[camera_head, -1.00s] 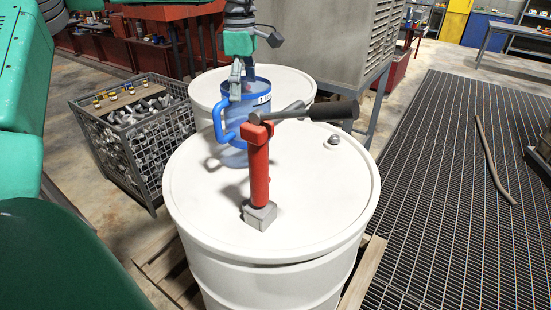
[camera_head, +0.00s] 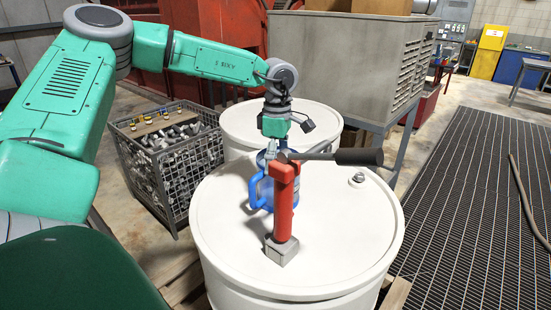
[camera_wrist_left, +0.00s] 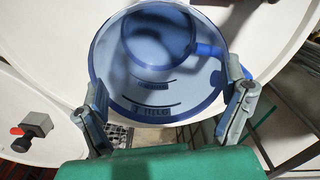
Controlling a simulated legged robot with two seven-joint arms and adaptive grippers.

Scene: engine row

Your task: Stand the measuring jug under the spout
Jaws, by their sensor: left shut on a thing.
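The measuring jug (camera_head: 263,192) is clear blue with a blue handle on its left. It is at the white drum's top, just behind and left of the red post, which hides part of it. My left gripper (camera_head: 272,150) is above it, shut on its rim. In the left wrist view the jug (camera_wrist_left: 155,60) fills the space between the two fingers (camera_wrist_left: 165,98), and marks show on its wall. The red post (camera_head: 285,205) stands on a grey block and carries a lever with a black grip. I cannot make out the spout or whether the jug's base touches the drum.
The white drum (camera_head: 345,235) has a small bung (camera_head: 357,179) and free room at right. A second drum (camera_head: 322,128) stands behind. A wire crate of metal parts (camera_head: 180,180) is left, a grey cabinet (camera_head: 340,60) behind, and floor grating (camera_head: 470,190) right.

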